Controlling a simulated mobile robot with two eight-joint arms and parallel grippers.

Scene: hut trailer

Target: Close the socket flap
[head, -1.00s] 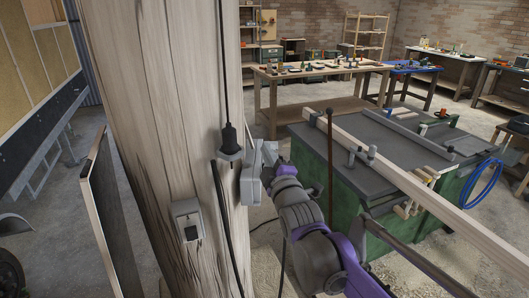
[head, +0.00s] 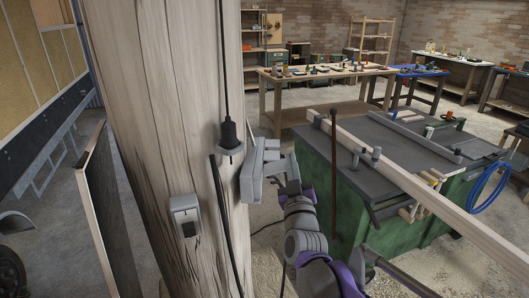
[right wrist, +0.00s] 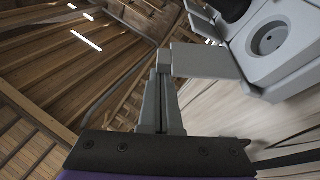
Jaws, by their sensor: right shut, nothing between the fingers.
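The socket (head: 252,183) is a grey box on the side of the wooden post. In the right wrist view its round socket face (right wrist: 270,40) is uncovered. The flat grey flap (right wrist: 205,62) stands open, sticking out to the left of that face. My right gripper (head: 283,168) is just right of the socket box in the head view. In the right wrist view its fingers (right wrist: 163,60) are shut and empty, with the tips at the flap's outer edge. I cannot tell whether they touch it. My left gripper is not in view.
A black plug (head: 231,138) hangs on a cable at the post (head: 165,110), beside the socket. A second grey box (head: 186,217) sits lower on the post. A green workbench (head: 355,210) with a long timber stands to the right. Open floor lies between post and bench.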

